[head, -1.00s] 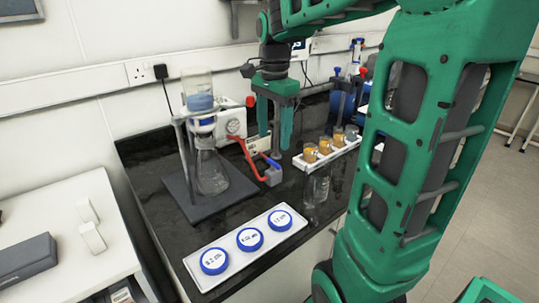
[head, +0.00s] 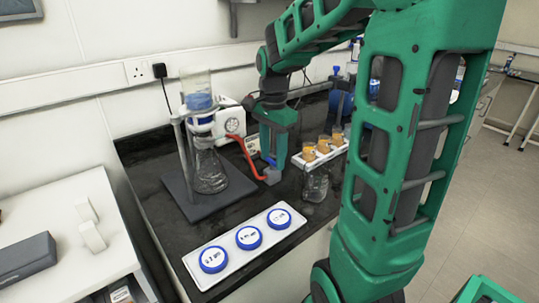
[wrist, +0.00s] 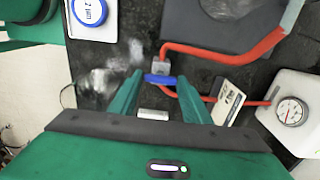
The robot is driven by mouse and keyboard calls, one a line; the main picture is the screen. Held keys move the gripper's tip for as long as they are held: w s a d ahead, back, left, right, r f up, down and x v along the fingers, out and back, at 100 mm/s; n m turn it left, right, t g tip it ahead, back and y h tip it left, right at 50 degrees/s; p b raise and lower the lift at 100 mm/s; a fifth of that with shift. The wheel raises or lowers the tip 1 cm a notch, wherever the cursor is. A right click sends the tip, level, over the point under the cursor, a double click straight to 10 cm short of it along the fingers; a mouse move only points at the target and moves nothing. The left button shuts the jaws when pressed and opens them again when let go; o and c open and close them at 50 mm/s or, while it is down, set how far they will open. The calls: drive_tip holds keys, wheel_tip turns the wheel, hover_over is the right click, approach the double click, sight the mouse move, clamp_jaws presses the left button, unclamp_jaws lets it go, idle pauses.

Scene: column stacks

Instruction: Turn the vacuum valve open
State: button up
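The vacuum valve is a small grey block (head: 272,175) on the red hose, with a blue handle (wrist: 160,79). In the wrist view its grey body (wrist: 160,67) sits just beyond the handle. The handle lies crosswise between my fingertips there. My gripper (wrist: 160,82) is open, with one green finger to each side of the handle; whether they touch it I cannot tell. In the head view my gripper (head: 272,150) points down right above the valve and hides most of the handle.
The filter flask (head: 209,172) stands on a dark stand base left of the valve. A white pump with a gauge (wrist: 290,111) is behind. A glass beaker (head: 315,184) and a rack of orange-filled vials (head: 322,149) are to the right. A tray of blue-lidded dishes (head: 213,261) lies in front.

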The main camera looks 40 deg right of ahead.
drive_tip(key=shift+c, duration=0.8)
drive_tip(key=shift+w+n, duration=0.1)
drive_tip(key=shift+n, duration=0.2)
drive_tip(key=n, duration=0.8)
drive_tip(key=shift+r, duration=0.1)
drive_tip(key=n, duration=0.4)
drive_tip(key=shift+w+n, duration=0.1)
drive_tip(key=shift+n, duration=0.2)
drive_tip(key=n, duration=0.4)
drive_tip(key=shift+n, duration=0.3)
